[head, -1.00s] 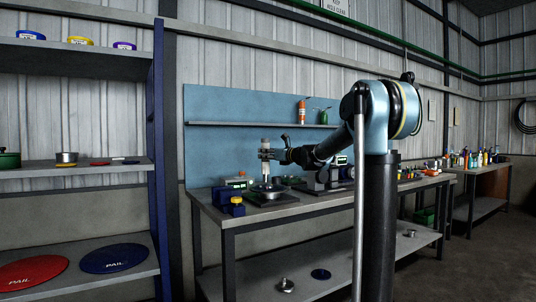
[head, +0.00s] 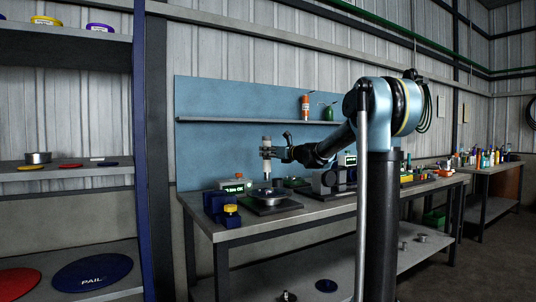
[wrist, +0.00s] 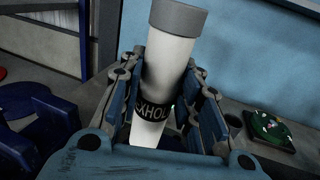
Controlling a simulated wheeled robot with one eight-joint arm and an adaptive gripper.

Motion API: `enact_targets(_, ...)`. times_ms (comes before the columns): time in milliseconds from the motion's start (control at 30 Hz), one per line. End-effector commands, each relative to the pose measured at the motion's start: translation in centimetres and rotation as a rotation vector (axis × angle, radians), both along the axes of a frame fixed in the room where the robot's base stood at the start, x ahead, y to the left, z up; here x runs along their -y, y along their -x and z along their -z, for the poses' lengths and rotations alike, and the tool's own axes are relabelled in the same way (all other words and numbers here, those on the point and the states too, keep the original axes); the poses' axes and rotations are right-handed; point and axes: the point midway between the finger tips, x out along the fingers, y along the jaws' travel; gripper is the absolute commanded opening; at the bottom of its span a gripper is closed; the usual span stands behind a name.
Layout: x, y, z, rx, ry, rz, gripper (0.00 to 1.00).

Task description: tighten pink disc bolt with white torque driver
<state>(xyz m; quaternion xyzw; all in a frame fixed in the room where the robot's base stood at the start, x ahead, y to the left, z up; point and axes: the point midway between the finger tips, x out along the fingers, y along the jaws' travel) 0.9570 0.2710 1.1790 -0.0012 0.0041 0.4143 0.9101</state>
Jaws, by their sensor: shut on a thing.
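My gripper (head: 269,152) is shut around a white cylindrical driver with a grey cap (head: 266,143) and holds it upright. In the wrist view the white driver (wrist: 172,62), with a black lettered band, sits between the two fingers of my gripper (wrist: 168,92). In the head view its lower end is above a round metal disc (head: 267,192) on a dark square base (head: 272,207) on the workbench. I cannot tell whether the driver's tip touches anything. No pink bolt can be made out; the tip is hidden in the wrist view.
A box with a green-lit display (head: 236,187) stands left of the base. A shelf rack is on the left.

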Motion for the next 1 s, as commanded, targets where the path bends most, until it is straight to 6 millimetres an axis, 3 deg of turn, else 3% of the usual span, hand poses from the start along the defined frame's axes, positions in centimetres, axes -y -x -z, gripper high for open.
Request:
enact_targets(600, -0.3, 0.1, 4.2, 0.000, -0.001, -0.004, 0.07)
enact_targets(1000, -0.3, 0.1, 5.1, 0.000, -0.001, -0.003, 0.07)
